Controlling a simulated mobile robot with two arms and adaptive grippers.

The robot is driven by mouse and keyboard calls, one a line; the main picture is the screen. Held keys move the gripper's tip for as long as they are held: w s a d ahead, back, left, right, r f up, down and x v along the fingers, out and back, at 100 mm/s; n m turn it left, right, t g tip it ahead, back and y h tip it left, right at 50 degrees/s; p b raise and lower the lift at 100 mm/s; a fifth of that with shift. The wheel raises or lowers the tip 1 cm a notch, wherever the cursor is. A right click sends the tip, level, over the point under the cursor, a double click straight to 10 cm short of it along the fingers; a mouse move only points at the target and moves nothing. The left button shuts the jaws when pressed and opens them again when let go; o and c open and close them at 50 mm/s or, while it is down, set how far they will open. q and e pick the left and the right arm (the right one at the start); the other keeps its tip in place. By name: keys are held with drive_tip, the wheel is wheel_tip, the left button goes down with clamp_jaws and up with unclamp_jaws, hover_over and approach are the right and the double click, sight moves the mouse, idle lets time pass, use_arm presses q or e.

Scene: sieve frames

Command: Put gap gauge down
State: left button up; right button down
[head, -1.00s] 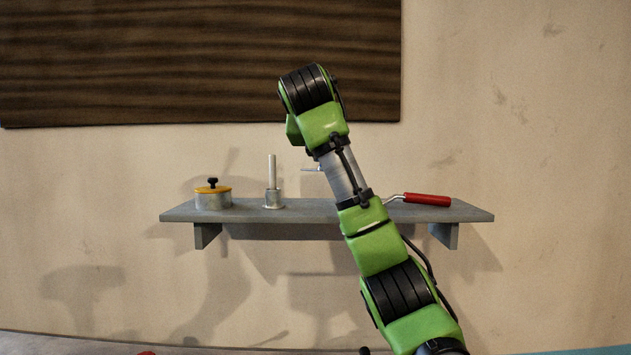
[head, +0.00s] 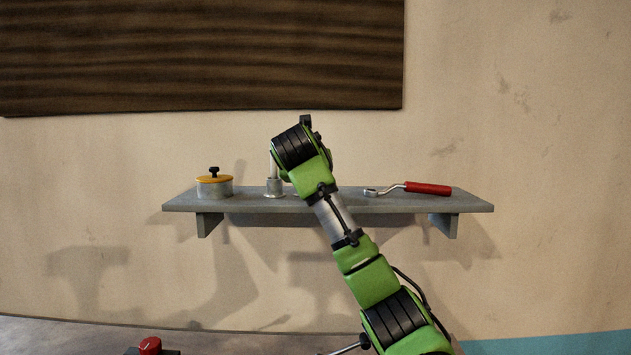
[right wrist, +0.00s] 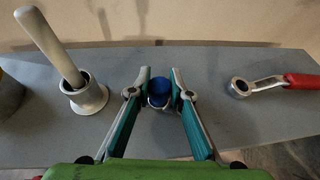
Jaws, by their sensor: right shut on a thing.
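The gap gauge appears to be the small piece with a round blue top (right wrist: 159,88) and a metal rim, seen in the right wrist view. My right gripper (right wrist: 160,78) is shut on it, one finger on each side, over the grey shelf (right wrist: 225,125). I cannot tell whether the piece touches the shelf. In the head view my right arm hides the gripper and the gauge, and the shelf (head: 330,204) runs across behind the arm. My left gripper is not in view.
On the shelf, a metal holder with an upright rod (head: 274,188) and a yellow-lidded tin (head: 214,183) stand left of my arm. A red-handled ring wrench (head: 427,188) lies to the right. Bare shelf shows between gripper and wrench. A red knob (head: 150,345) shows low in front.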

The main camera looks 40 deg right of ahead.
drive_tip(key=c, duration=1.9)
unclamp_jaws()
drive_tip(key=shift+f, duration=0.1)
drive_tip(key=b+v, duration=0.3)
drive_tip(key=v, duration=0.9)
drive_tip(key=shift+r+b, duration=0.2)
drive_tip(key=shift+b, duration=0.2)
